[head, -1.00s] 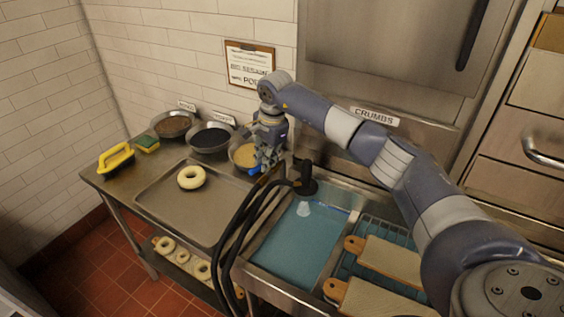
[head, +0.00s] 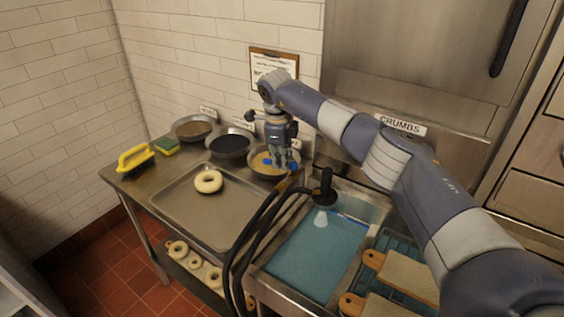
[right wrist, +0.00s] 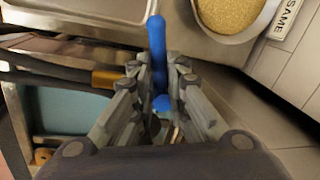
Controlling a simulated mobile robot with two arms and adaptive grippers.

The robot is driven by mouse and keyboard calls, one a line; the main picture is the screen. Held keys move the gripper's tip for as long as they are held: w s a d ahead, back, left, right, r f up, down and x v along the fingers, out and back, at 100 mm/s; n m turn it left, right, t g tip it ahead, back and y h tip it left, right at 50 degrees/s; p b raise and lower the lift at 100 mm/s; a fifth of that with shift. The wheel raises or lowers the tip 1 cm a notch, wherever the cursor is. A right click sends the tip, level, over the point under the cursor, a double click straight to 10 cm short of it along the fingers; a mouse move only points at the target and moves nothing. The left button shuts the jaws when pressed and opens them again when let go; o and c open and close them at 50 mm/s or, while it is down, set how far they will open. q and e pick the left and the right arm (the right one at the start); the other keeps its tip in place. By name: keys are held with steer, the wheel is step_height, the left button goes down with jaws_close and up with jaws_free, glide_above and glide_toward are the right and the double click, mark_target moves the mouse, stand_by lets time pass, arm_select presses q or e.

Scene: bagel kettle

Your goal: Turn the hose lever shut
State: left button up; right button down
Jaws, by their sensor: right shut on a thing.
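The blue hose lever (right wrist: 157,50) stands between the fingers of my right gripper (right wrist: 160,85) in the right wrist view. The gripper is shut on it, and the lever's long end sticks out beyond the fingertips. In the head view my right gripper (head: 280,163) points down in front of the yellowish crumb bowl, and small blue parts of the lever (head: 293,166) show beside the fingers. A brass fitting (right wrist: 105,80) joins the dark hose (right wrist: 55,77) close to the lever. The lever's pivot is mostly hidden by the fingers. My left gripper is out of view.
Black hoses (head: 246,228) loop over the counter's edge beside the sink (head: 310,250). A black sprayer (head: 324,188) stands at the sink's back. A tray (head: 175,205) holds a bagel (head: 208,181). Bowls line the wall, including the yellowish one (right wrist: 225,14).

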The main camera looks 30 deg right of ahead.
steer(key=shift+w+d+r+m, duration=0.1)
steer(key=shift+w+d+m, duration=0.15)
steer(key=shift+m, duration=0.7)
steer(key=shift+w+d+r+m, duration=0.1)
steer(key=shift+w+m, duration=0.15)
steer(key=shift+m, duration=0.7)
steer(key=shift+d+h, duration=0.1)
steer(key=shift+h, duration=0.2)
steer(key=c, duration=1.6)
jaws_free()
steer(key=shift+f, duration=0.1)
steer(key=v, duration=1.2)
steer(key=shift+w, duration=0.3)
